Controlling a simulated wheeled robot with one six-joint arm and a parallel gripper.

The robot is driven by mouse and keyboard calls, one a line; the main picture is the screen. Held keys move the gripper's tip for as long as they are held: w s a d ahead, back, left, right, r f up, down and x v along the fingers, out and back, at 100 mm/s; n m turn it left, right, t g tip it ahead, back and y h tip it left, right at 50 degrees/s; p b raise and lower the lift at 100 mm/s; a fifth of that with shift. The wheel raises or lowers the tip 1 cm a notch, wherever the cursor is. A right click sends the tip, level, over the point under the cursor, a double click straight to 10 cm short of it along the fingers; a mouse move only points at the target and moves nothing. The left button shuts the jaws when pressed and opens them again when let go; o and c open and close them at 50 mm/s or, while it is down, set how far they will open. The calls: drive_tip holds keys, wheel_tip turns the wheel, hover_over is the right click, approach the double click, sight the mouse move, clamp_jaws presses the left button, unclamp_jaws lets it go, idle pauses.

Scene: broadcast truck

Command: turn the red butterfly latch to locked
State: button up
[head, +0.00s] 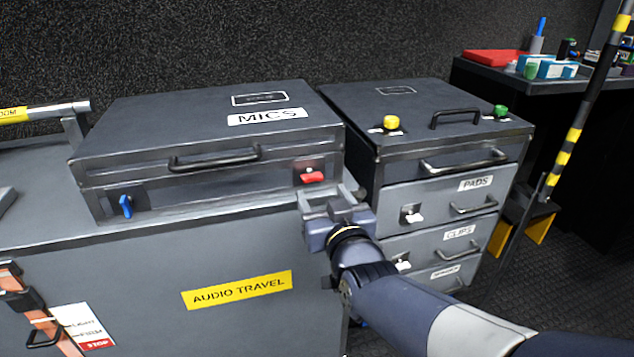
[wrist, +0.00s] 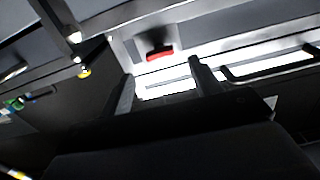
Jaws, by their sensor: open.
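The red butterfly latch (head: 312,178) is on the front right of the dark case labelled MICS, on a small dark plate, with its wing lying roughly level. It also shows in the wrist view (wrist: 160,53), just beyond the fingertips. My gripper (head: 327,192) is open and empty, just below and in front of the latch in the head view. In the wrist view, my gripper's two fingers (wrist: 164,80) stand apart, with the latch ahead of the space between them. No contact with the latch shows.
A blue latch (head: 126,206) is on the case's front left, with a handle (head: 215,160) between the latches. The case rests on a grey trunk marked AUDIO TRAVEL (head: 237,290). A drawer cabinet (head: 440,205) stands close on the right. A striped pole (head: 572,140) stands farther right.

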sight(314, 181)
drive_tip(key=v, duration=0.4)
drive_tip(key=shift+s+d+p, duration=0.1)
drive_tip(key=shift+s+p, duration=0.25)
drive_tip(key=shift+w, duration=0.1)
drive_tip(key=b+x, duration=0.2)
drive_tip(key=x, duration=0.8)
drive_tip(key=shift+w+f, duration=0.15)
drive_tip(key=shift+w, duration=0.25)
drive_tip(key=shift+n+p, duration=0.4)
drive_tip(key=shift+s+b, duration=0.1)
drive_tip(key=shift+b, duration=0.25)
